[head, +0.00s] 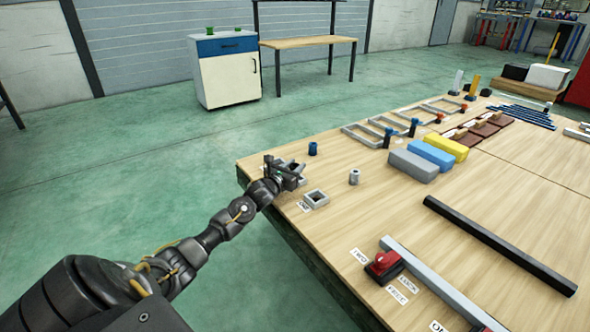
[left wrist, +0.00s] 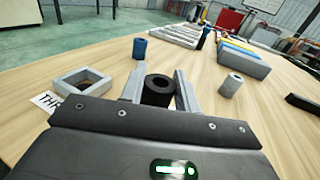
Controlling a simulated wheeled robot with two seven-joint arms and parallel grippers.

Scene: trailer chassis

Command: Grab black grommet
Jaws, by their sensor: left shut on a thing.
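The black grommet (left wrist: 158,91) is a short, thick black ring with its hole facing up, seen in the left wrist view between the two grey fingers of my left gripper (left wrist: 160,84). The gripper is shut on it, close to the table top. In the head view, my left gripper (head: 291,173) is at the near left edge of the wooden table (head: 350,215); I cannot make out the grommet clearly there. My right gripper is in neither view.
A square grey frame (head: 316,198) with a paper label, a blue cylinder (head: 313,148) and a grey cylinder (head: 354,176) stand around the gripper. Grey, blue and yellow blocks (head: 414,165) lie farther right. A long black bar (head: 498,243) crosses the right side.

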